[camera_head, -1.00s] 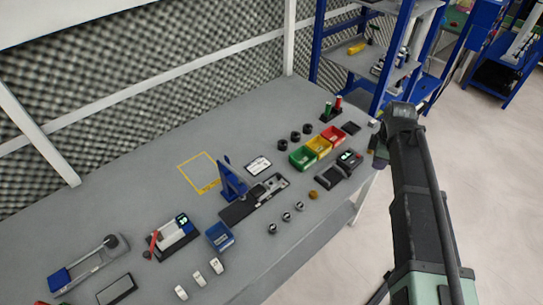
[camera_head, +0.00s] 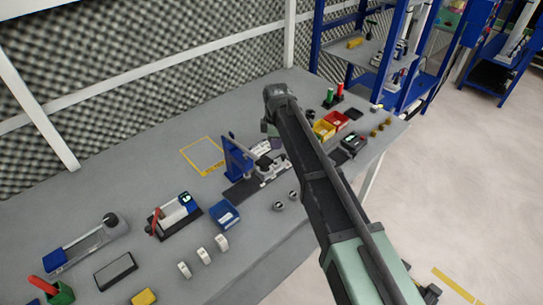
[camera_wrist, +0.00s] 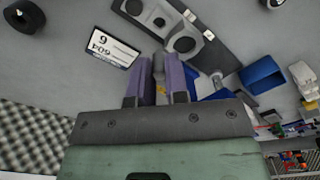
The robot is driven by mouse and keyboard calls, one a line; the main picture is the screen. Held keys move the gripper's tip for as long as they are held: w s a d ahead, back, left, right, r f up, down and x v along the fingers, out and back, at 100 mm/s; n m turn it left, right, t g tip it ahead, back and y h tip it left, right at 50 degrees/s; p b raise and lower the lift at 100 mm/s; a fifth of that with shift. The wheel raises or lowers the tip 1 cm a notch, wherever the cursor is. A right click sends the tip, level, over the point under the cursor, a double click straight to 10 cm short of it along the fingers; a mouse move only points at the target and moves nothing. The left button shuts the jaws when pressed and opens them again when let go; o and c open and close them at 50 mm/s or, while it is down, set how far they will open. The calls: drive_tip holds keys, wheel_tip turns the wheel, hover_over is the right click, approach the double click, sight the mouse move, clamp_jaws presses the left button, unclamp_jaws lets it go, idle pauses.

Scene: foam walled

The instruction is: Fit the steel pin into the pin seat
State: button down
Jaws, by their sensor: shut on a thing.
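My gripper (camera_wrist: 159,62) has two purple fingers shut on a grey steel pin (camera_wrist: 158,66), whose rounded end shows between them in the wrist view. In the head view, my gripper (camera_head: 272,132) is over the bench, behind the fixture board (camera_head: 242,191). A light block with round sockets (camera_wrist: 185,43), which looks like the pin seat, is on a dark board just beyond the fingertips in the wrist view. It also shows in the head view (camera_head: 270,168), in front of my gripper. The pin appears apart from the sockets; its height above them cannot be told.
A blue upright stand (camera_head: 236,160) is left of the sockets. A white label card (camera_wrist: 111,47) lies beside the board. A blue bin (camera_head: 224,214) and small round steel parts (camera_head: 278,206) are at the front. Yellow (camera_head: 323,129) and red bins (camera_head: 336,120) stand right.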

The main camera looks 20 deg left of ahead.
drive_tip(key=shift+p, duration=0.4)
drive_tip(key=b, duration=0.6)
hover_over(275, 165)
wheel_tip(275, 165, down, 6)
drive_tip(key=shift+f+b, duration=1)
drive_tip(key=shift+f, duration=0.05)
idle(0.9)
drive_tip(key=c, duration=1.1)
unclamp_jaws()
drive_tip(key=shift+o, duration=0.2)
drive_tip(key=shift+r, duration=0.15)
wheel_tip(275, 165, up, 11)
drive_tip(key=p, duration=1.1)
drive_tip(key=shift+f, duration=0.25)
